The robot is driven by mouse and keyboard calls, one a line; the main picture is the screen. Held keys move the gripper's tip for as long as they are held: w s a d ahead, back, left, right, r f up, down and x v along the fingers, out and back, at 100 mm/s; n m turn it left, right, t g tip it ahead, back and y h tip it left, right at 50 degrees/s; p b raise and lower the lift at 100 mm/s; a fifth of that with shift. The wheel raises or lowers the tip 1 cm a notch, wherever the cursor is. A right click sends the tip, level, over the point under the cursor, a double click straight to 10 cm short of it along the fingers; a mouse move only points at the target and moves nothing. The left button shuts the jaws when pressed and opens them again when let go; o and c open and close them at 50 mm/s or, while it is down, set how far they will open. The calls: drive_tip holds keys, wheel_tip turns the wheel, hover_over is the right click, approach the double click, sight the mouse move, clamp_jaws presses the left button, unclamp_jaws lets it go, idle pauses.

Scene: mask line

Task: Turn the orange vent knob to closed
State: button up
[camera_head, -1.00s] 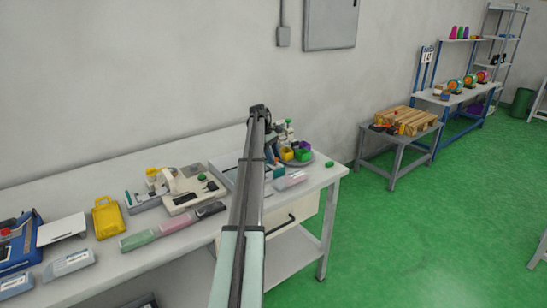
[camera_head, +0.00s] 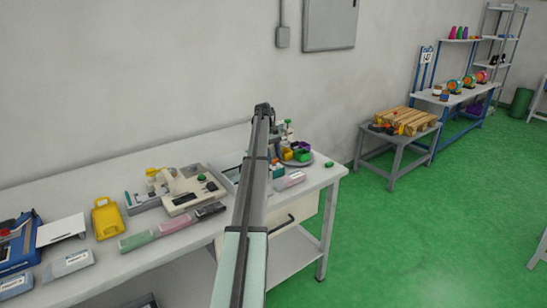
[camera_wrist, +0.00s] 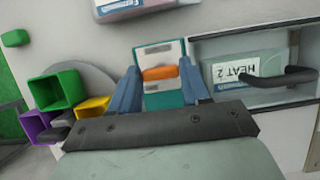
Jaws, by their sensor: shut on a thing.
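The orange vent knob (camera_wrist: 160,73) sits on a white and teal block in the wrist view. It lies sideways across the view, between the two blue fingers of my gripper (camera_wrist: 160,72). My gripper is shut on the knob, one finger at each end. The lower part of the block is hidden behind the gripper's dark front edge. In the head view my arm covers this part of the bench, and neither the knob nor the fingers can be made out.
Green (camera_wrist: 62,90), purple (camera_wrist: 38,124) and yellow (camera_wrist: 93,108) bins stand on a grey round plate at left. The bench (camera_head: 90,185) holds several other items.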

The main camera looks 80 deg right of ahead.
drive_tip(key=o, duration=1.1)
drive_tip(key=shift+c, duration=0.2)
drive_tip(key=shift+w+d+r, duration=0.1)
drive_tip(key=shift+d+r, duration=0.05)
drive_tip(key=shift+r, duration=0.3)
drive_tip(key=shift+w+d+r, duration=0.2)
drive_tip(key=shift+w+d, duration=0.05)
drive_tip(key=shift+d, duration=0.05)
drive_tip(key=w+d, duration=0.7)
drive_tip(key=shift+d, duration=0.15)
drive_tip(key=shift+w+d+f, duration=0.1)
drive_tip(key=shift+w+d, duration=0.3)
drive_tip(key=shift+w, duration=0.1)
